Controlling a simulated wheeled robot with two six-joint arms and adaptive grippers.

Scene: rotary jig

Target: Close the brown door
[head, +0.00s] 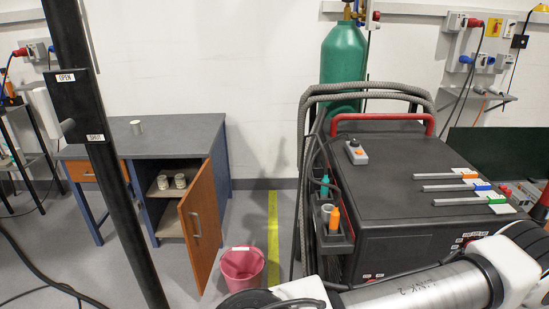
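The brown door (201,227) is on the low cabinet under the grey-topped workbench (165,137), left of centre in the head view. Neither gripper shows in the head view. A pale and dark arm link of mine crosses the bottom right.
A pink bucket (242,267) stands on the floor just right of the door. A dark post (98,150) with an OPEN/SHUT plate and pale handle rises at the left. A large black machine (400,165) fills the right, with a green cylinder (343,60) behind it.

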